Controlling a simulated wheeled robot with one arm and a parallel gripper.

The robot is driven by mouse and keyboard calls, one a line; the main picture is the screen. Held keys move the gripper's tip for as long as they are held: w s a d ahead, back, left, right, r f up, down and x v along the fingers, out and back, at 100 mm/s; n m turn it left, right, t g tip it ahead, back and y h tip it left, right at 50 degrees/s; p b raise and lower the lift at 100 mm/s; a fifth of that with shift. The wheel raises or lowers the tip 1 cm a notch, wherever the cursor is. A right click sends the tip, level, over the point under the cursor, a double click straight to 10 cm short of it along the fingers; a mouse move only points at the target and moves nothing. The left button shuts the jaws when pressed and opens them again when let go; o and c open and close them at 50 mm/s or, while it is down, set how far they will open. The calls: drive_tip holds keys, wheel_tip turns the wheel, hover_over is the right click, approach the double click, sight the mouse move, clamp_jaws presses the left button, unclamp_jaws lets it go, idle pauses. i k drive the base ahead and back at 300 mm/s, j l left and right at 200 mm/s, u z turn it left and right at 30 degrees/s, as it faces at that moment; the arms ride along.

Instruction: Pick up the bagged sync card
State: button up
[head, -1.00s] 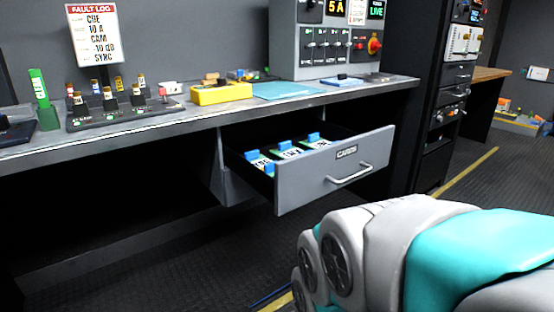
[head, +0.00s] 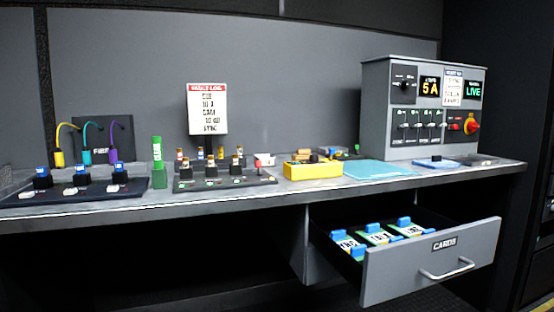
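The drawer labelled CARDS (head: 385,279) is pulled open under the right part of the counter. Inside it lie several bagged cards with blue clips in a row. The left bagged card (head: 347,245) has a label that seems to read SYNC, but it is small. Beside it are a middle card (head: 379,236) with a green edge and a right card (head: 412,229). Their lower parts are hidden by the drawer front. My gripper is not in view.
The counter (head: 285,193) holds a fiber panel (head: 103,138), a fuse block (head: 225,181), a yellow box (head: 312,170), a light blue mat (head: 370,170) and a grey control console (head: 425,110). The open drawer juts out past the counter edge.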

sight(354, 248)
drive_tip(key=i+j+z, duration=0.4)
drive_tip(key=i+j, duration=0.7)
drive_tip(key=i+j+z, duration=0.15)
drive_tip(key=z, duration=0.35)
drive_tip(key=i+j+z, duration=0.15)
drive_tip(key=j+z, duration=0.5)
drive_tip(key=z, duration=0.3)
drive_tip(key=i, duration=0.05)
